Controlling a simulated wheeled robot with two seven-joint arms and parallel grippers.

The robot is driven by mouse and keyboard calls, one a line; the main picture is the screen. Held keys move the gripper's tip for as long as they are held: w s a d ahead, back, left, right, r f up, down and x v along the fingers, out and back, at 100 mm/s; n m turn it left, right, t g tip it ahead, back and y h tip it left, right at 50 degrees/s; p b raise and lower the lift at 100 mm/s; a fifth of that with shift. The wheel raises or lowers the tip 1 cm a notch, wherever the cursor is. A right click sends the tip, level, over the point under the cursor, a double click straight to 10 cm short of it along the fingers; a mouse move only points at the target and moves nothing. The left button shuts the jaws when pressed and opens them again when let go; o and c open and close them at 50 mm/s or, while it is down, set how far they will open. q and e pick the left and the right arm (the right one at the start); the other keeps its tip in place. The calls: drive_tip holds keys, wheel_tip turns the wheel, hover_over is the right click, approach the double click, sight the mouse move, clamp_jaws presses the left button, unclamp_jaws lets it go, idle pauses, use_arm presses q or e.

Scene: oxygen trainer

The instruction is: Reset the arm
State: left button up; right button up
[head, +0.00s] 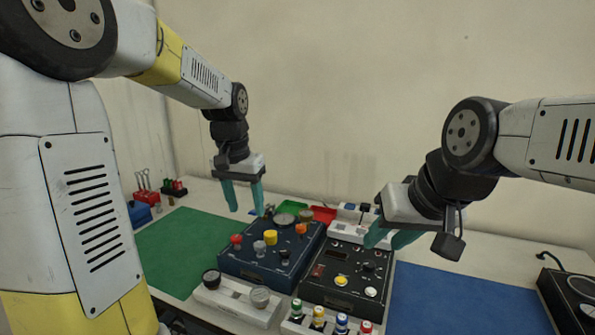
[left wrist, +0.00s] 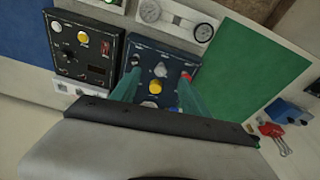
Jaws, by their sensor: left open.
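My left gripper (head: 246,205) is open and empty, with its teal fingers pointing down above the back of the blue control panel (head: 262,262). In the left wrist view its two fingers (left wrist: 156,90) stand apart on either side of the blue panel's knobs, with nothing between them. My right gripper (head: 386,240) hangs tilted above the back of the black control panel (head: 347,292). Its fingers look apart, with nothing seen between them.
A green mat (head: 185,245) lies left of the panels and a blue mat (head: 455,302) lies right; both look clear. A white gauge unit (head: 235,302) stands in front. Red and green trays (head: 323,214) stand behind. A black device (head: 568,300) sits at far right.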

use_arm(q)
drive_tip(key=s+a+r+n+t+h, duration=0.1)
drive_tip(key=s+r+t, duration=0.3)
drive_tip(key=s, duration=1.5)
drive_tip(key=shift+n, duration=0.8)
drive_tip(key=shift+w, duration=0.15)
